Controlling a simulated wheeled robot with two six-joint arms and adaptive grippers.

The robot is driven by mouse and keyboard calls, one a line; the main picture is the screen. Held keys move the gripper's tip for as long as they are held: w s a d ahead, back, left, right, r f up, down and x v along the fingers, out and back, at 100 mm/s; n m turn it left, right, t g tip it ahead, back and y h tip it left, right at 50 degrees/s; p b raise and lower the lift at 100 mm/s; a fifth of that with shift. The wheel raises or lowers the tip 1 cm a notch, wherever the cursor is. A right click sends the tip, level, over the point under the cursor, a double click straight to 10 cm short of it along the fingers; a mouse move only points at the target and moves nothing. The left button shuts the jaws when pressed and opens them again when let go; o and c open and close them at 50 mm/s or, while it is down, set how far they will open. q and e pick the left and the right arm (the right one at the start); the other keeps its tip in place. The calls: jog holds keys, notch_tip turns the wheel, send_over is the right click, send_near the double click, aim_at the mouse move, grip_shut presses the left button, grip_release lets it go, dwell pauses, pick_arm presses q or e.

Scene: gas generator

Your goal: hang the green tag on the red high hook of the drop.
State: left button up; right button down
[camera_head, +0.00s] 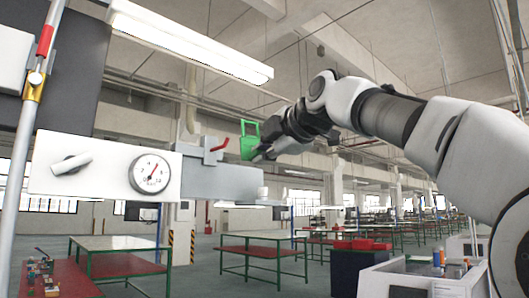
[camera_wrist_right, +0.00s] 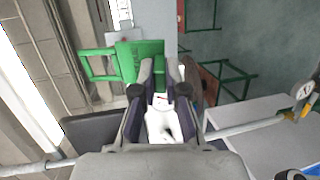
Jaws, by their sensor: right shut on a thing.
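The green tag (camera_head: 249,142) is a flat plate with an open square loop at its top. It is upright in the head view, just right of the red hook (camera_head: 219,145) and apart from it there. The hook sticks up and right from a grey bracket on the grey box (camera_head: 225,182). My right gripper (camera_head: 259,153) is shut on the tag. In the right wrist view the tag (camera_wrist_right: 143,57) lies at the fingertips (camera_wrist_right: 160,68), its loop pointing left; part of it is hidden by the fingers. My left gripper is not in view.
A white panel with a round gauge (camera_head: 150,174) and a lever (camera_head: 72,164) adjoins the grey box on the left. A pole (camera_head: 30,130) stands at the far left. Worktables (camera_head: 262,250) stand beyond and below. The air right of the box is open apart from my right arm.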

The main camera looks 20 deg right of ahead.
jog(key=p+x, duration=0.2)
jog(key=x, duration=0.1)
jog(key=a+p+x, duration=0.1)
jog(key=x, duration=0.1)
jog(key=shift+w+a+r, duration=0.1)
jog(key=shift+w+r, duration=0.1)
jog(key=shift+r, duration=0.1)
jog(key=a+p+x, duration=0.1)
jog(key=p+x, duration=0.2)
jog(key=x, duration=0.4)
jog(key=shift+a+f, duration=0.3)
jog(key=shift+f, duration=0.15)
jog(key=shift+s, duration=0.1)
jog(key=c, duration=1.1)
grip_release()
jog(key=shift+c, duration=0.2)
